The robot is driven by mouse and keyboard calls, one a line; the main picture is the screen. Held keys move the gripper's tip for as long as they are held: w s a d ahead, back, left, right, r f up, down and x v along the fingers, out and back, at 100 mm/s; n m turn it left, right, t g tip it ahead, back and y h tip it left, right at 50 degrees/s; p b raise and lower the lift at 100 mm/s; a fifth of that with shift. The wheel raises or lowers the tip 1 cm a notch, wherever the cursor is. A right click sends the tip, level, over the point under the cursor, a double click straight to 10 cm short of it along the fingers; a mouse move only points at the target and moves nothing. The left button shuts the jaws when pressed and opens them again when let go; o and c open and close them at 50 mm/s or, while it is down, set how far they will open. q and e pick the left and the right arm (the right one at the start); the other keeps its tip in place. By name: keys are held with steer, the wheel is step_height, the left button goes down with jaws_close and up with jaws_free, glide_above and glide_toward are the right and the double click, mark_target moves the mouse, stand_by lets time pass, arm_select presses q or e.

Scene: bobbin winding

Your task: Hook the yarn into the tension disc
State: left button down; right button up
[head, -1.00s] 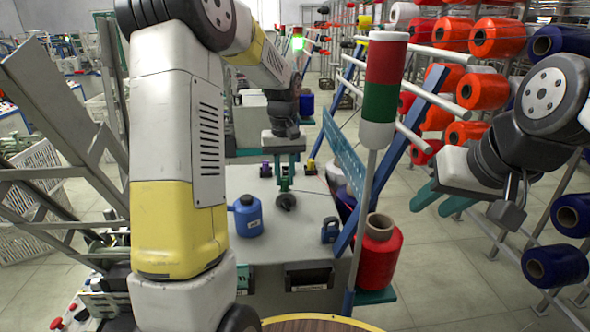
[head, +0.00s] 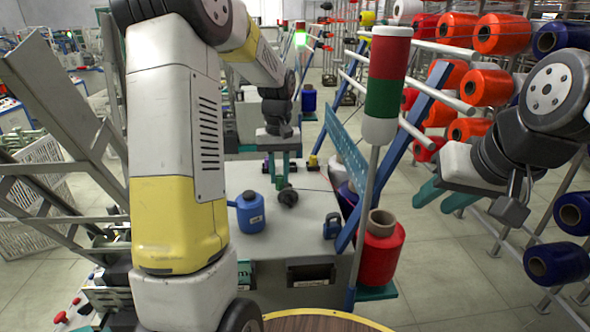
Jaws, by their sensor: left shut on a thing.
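My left gripper (head: 281,170) reaches over the far part of the grey machine table, its teal fingers pointing down. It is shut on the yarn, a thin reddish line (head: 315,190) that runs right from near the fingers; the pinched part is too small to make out. A dark round disc part (head: 288,197), which may be the tension disc, sits just below and in front of the fingertips. I cannot tell whether the yarn touches it. A red yarn cone (head: 381,256) stands at the table's right side. My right gripper (head: 442,198) is open and empty, in the air at the right.
On the grey table (head: 290,232) stand a blue can (head: 250,213) and a small dark blue weight-like block (head: 332,226). A red, green and white signal post (head: 386,90) and a blue perforated bar (head: 346,158) rise at the right. A creel with orange spools (head: 500,35) fills the far right.

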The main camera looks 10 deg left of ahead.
arm_select(q)
steer(key=shift+s+a, duration=0.2)
steer(key=shift+a, duration=0.55)
steer(key=shift+s+a, duration=0.2)
steer(key=shift+a, duration=0.5)
steer(key=shift+r, duration=0.15)
steer(key=shift+s+a+r, duration=0.1)
steer(key=shift+a+r, duration=0.15)
steer(key=shift+r, duration=0.9)
steer(key=shift+s+a+r, duration=0.1)
steer(key=shift+a+r, duration=0.1)
steer(key=shift+r, duration=0.9)
steer(key=shift+r, duration=0.1)
